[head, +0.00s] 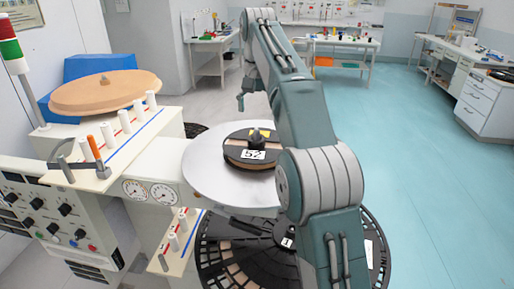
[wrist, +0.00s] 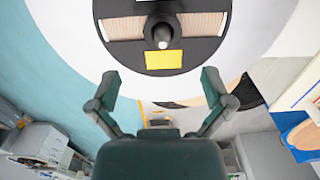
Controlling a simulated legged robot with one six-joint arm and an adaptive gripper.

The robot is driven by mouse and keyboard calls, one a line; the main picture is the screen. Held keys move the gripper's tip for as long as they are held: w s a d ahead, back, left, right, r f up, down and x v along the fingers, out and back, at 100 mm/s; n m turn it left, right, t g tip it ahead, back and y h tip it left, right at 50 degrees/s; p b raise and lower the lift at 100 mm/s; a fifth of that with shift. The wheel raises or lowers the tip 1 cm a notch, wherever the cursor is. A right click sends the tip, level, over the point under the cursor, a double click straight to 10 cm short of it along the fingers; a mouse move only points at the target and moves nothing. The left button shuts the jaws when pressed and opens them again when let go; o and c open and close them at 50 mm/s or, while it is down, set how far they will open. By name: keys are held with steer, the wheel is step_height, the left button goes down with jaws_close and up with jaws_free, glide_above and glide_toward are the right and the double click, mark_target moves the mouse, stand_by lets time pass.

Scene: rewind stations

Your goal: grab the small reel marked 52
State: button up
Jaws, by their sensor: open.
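The small reel marked 52 (head: 236,156) lies flat on a round silver plate (head: 205,190). It is dark with tan windings, a black hub post, a white "52" label on the near side and a yellow tag behind the post. In the wrist view the reel (wrist: 165,52) is cut off by the top edge, yellow tag towards me; its number is out of view. My gripper (wrist: 160,82) is open and empty, its two fingers spread below the reel in the picture and apart from the hub post. In the head view my arm partly covers the plate's right side.
A larger dark reel (head: 222,262) lies below the plate, partly behind my arm. A tan disc (head: 105,91) rests at left, near white posts and an orange post (head: 93,147). Workbenches (head: 345,45) stand far back. Blue-green floor (head: 425,165) at right is clear.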

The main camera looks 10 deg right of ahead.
mark_target(256, 145)
steer(key=shift+s+f, duration=0.1)
steer(key=shift+f, duration=0.7)
steer(key=f, duration=0.1)
steer(key=a+f, duration=0.1)
steer(key=f, duration=0.1)
steer(key=shift+a+f, duration=0.15)
steer(key=shift+a, duration=0.05)
steer(key=f, duration=0.2)
steer(key=d+f, duration=0.1)
steer(key=f, duration=0.1)
steer(key=shift+d+f, duration=0.15)
steer(key=shift+f, duration=0.45)
steer(key=shift+a+f, duration=0.1)
steer(key=shift+a, duration=0.2)
steer(key=c, duration=1.3)
